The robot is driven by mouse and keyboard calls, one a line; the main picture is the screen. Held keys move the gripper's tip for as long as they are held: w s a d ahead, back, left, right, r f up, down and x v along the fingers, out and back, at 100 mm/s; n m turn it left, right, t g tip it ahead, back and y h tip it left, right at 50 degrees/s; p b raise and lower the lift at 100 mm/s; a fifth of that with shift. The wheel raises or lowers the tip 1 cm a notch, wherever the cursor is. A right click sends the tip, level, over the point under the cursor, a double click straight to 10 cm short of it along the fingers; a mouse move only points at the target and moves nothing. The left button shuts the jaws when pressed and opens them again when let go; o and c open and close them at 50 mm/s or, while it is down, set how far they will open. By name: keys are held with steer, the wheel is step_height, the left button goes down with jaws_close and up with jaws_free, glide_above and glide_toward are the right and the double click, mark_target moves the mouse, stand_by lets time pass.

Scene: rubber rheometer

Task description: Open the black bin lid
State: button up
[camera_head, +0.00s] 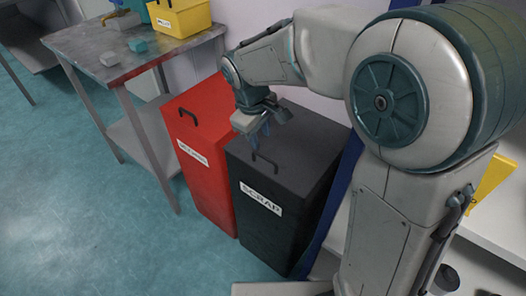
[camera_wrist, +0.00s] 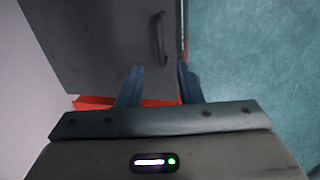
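The black bin (camera_head: 262,228) with a "SCRAP" label stands on the floor, its dark lid (camera_head: 310,145) lying shut on top. A thin dark handle (camera_head: 264,161) sits near the lid's front left edge. In the wrist view, the lid (camera_wrist: 90,45) fills the upper left and the handle (camera_wrist: 159,38) stands ahead of the fingers. My gripper (camera_head: 258,143) is above the lid, close to the handle. In the wrist view, my gripper (camera_wrist: 160,72) has its two blue fingers apart with nothing between the tips. The head view does not show whether a finger touches the handle.
A red bin (camera_head: 205,165) with its own handle stands directly left of the black bin. A metal table (camera_head: 85,45) with a yellow box (camera_head: 182,18) stands further left. A wall is behind the bins. The teal floor (camera_head: 90,210) in front is clear.

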mark_target(264, 158)
steer(key=f, duration=0.2)
steer(key=w+f, duration=0.1)
steer(key=f, duration=0.2)
steer(key=d+f+b, duration=0.1)
steer(key=f, duration=0.2)
steer(key=shift+w+f, duration=0.1)
steer(key=shift+w, duration=0.05)
jaws_close()
